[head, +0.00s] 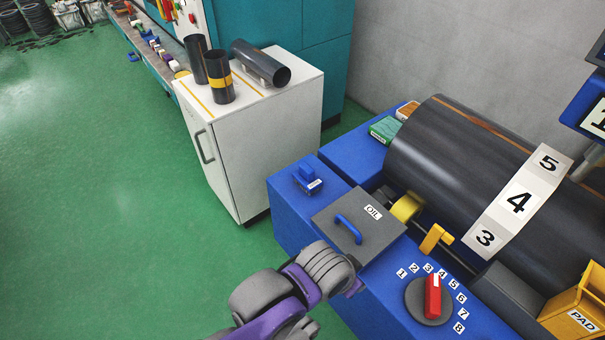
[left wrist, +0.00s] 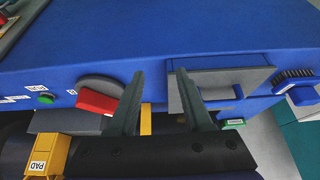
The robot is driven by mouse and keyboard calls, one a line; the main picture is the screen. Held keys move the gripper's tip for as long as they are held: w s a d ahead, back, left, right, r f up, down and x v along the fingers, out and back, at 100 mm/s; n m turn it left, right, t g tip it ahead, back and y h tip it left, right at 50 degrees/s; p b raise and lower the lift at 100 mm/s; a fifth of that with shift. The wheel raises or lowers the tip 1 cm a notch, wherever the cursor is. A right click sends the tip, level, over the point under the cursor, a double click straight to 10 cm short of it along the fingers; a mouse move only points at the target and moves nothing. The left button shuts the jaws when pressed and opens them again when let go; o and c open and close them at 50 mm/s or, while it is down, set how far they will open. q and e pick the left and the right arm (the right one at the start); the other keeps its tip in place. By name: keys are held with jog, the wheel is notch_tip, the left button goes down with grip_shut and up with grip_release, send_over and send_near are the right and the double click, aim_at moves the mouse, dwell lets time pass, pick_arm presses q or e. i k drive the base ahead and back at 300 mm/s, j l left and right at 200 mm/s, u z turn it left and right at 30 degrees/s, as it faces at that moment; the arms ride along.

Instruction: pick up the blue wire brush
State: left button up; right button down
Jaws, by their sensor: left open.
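The blue wire brush (head: 308,180) lies on the near left corner of the blue machine in the head view, with a small label on it. In the left wrist view the brush (left wrist: 300,93) is at the right edge, and its dark bristles show. My left gripper (left wrist: 160,73) is open and empty in that view, its fingers spread well to the left of the brush. In the head view my left arm reaches to the machine's front edge, below the oil lid, and its fingers are mostly hidden. My right gripper is not in view.
The grey OIL lid (head: 359,229) with a blue handle is beside the brush. A red-handled dial (head: 432,298), a yellow PAD box (head: 578,312) and a large dark roller (head: 465,150) are to the right. A white cabinet (head: 262,140) with dark cylinders stands behind left.

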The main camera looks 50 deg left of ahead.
aim_at(305, 178)
jog(key=j+u, duration=0.1)
jog(key=u, duration=0.4)
jog(key=k+j+u, duration=0.1)
jog(key=u, duration=0.4)
jog(key=j+u, duration=0.2)
jog(key=u, duration=0.25)
